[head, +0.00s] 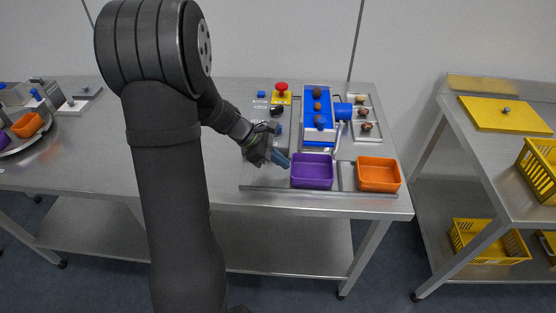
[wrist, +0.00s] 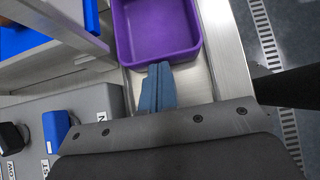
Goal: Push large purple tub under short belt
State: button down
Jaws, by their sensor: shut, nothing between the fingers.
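The large purple tub (head: 312,172) stands on the metal tray in front of the short blue belt (head: 309,102), near the belt's front end. It also shows in the wrist view (wrist: 157,57), empty inside. My gripper (head: 284,163) is shut, its blue fingertips side by side and empty. In the wrist view the fingertips (wrist: 160,68) are at the tub's near wall, touching it or very close; I cannot tell which. Several brown dates, one of them (head: 317,93), lie on the blue belt.
An orange tub (head: 378,175) stands to the right of the purple tub. A red emergency button (head: 281,88) is at the back left of the station. Small trays with dates (head: 366,127) lie to the right of the belt. The table to the left is mostly clear.

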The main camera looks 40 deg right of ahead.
jog(key=shift+s+d, duration=0.65)
jog(key=shift+s, duration=0.05)
jog(key=w+a, duration=0.3)
jog(key=shift+w+a+r, duration=0.15)
jog(key=shift+w+r, duration=0.15)
jog(key=v, duration=0.9)
jog(key=shift+s, duration=0.1)
jog(key=x, duration=1)
jog(key=shift+s, duration=0.25)
jog(key=s+d, duration=0.2)
jog(key=shift+s+d, duration=0.15)
jog(key=shift+d, duration=0.25)
jog(key=shift+w+a, duration=0.65)
